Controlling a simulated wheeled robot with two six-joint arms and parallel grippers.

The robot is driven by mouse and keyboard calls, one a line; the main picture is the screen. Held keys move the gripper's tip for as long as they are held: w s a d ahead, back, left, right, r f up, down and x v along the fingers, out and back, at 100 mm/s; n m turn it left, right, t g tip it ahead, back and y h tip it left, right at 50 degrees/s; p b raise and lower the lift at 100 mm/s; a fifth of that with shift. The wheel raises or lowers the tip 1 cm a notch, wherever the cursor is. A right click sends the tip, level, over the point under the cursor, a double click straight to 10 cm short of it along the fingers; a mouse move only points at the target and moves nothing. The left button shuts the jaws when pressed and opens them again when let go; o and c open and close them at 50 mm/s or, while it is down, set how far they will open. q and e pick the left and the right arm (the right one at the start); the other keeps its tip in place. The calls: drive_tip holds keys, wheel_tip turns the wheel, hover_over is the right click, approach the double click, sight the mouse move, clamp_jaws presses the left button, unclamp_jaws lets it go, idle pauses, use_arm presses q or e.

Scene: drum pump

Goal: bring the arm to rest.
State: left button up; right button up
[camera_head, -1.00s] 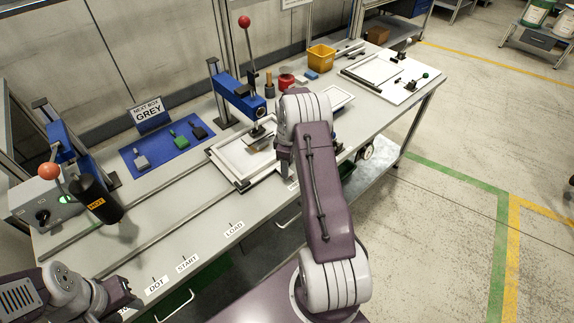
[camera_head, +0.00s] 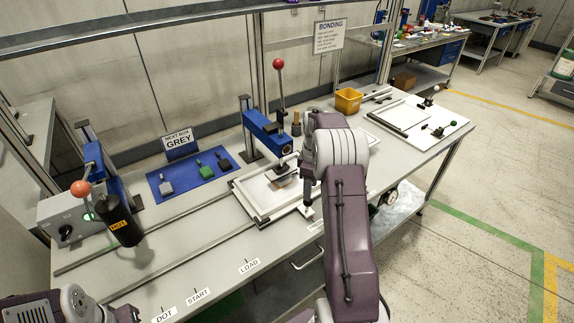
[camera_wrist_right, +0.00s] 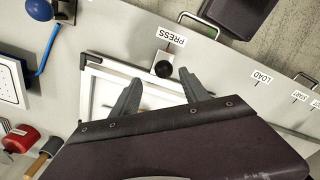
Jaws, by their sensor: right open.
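My right arm reaches over the bench (camera_head: 215,215). Its gripper (camera_head: 307,192) is partly hidden by the wrist in the head view, above the bench's front edge near the press. In the right wrist view the gripper (camera_wrist_right: 160,90) shows its two fingers spread, with nothing held between them. A black knob on a white block (camera_wrist_right: 163,68) stands just beyond the fingertips, by the PRESS label (camera_wrist_right: 173,36). Parts of my left arm show at the bottom left corner of the head view; its jaws do not show.
The blue press (camera_head: 267,132) with a red-knobbed lever stands over a white tray frame (camera_head: 243,196). A blue mat (camera_head: 183,187) holds several small blocks. A black HOT cylinder (camera_head: 122,221) is at the left. A yellow bin (camera_head: 348,101) stands behind.

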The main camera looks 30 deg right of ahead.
drive_tip(key=shift+a, duration=0.1)
drive_tip(key=s+a+r+n+t, duration=0.1)
drive_tip(key=a+r, duration=0.3)
drive_tip(key=a, duration=0.4)
drive_tip(key=s+a+r+n, duration=0.1)
drive_tip(key=a+r+n, duration=0.15)
drive_tip(key=a, duration=0.45)
drive_tip(key=s+a+f+m, duration=0.3)
drive_tip(key=s+m, duration=0.2)
drive_tip(key=s, duration=0.3)
drive_tip(key=s+a+f+m, duration=0.3)
drive_tip(key=s+m, duration=0.3)
drive_tip(key=s, duration=0.2)
drive_tip(key=shift+s+a+f, duration=0.2)
drive_tip(key=shift+s+a, duration=0.05)
drive_tip(key=shift+a, duration=0.5)
